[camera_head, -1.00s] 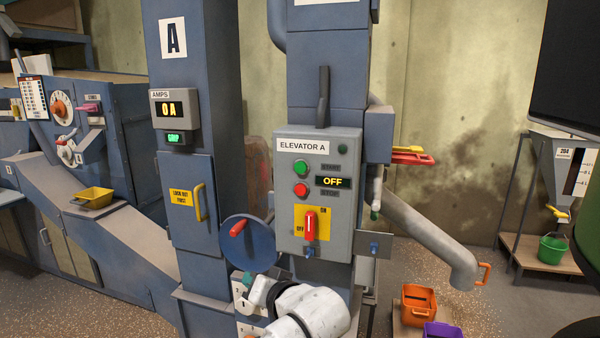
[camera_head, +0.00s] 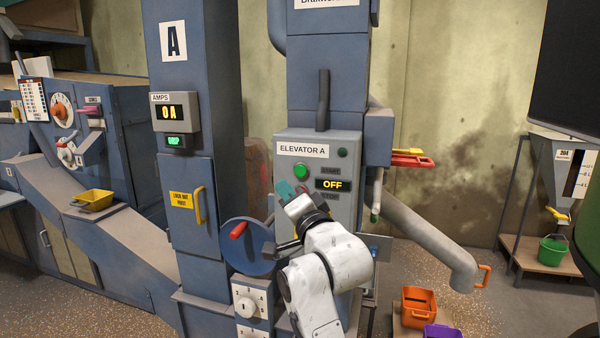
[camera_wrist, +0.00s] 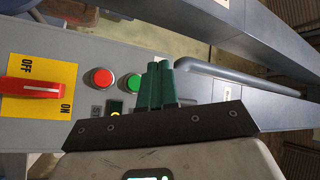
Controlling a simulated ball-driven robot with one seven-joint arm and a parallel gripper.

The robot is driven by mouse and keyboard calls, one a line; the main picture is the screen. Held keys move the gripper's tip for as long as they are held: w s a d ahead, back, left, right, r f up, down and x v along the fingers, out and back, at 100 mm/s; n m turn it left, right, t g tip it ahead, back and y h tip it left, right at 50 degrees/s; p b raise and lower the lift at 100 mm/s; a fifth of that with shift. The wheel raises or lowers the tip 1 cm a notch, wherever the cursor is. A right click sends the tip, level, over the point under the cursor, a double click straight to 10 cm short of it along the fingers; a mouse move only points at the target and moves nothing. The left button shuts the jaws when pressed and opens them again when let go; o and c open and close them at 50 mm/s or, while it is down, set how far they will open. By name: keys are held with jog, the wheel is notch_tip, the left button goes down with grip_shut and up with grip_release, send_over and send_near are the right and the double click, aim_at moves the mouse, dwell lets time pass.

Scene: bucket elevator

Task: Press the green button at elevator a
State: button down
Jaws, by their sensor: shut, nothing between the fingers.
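The grey Elevator A panel (camera_head: 346,150) faces me. Its green button (camera_head: 301,172) shows above my gripper, unlit-looking and clear of it in the head view. In the wrist view the green button (camera_wrist: 133,84) sits just left of my fingertips. The red button (camera_wrist: 101,79) is left of it there. The display (camera_head: 333,184) reads OFF. My gripper (camera_head: 284,190) has green fingertips in front of the panel, just below and left of the green button. In the wrist view the fingers (camera_wrist: 157,68) are together and empty. I cannot tell whether they touch the panel.
The red rotary switch (camera_wrist: 32,89) on a yellow plate is on the same panel, hidden by my arm in the head view. A blue wheel with a red handle (camera_head: 238,231) stands left of my gripper. A grey lever (camera_head: 323,100) is above the panel.

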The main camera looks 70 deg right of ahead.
aim_at(300, 177)
jog(key=shift+w+d, duration=0.2)
jog(key=shift+d, duration=1.9)
jog(key=shift+w+d, duration=0.15)
jog(key=shift+d, duration=1.95)
jog(key=shift+d, duration=0.1)
jog(key=shift+d, duration=0.35)
jog(key=shift+d, duration=0.45)
jog(key=shift+a+p, duration=0.3)
jog(key=shift+a, duration=0.55)
jog(key=a, duration=0.5)
jog(key=shift+s+p, duration=0.25)
jog(key=shift+p, duration=0.15)
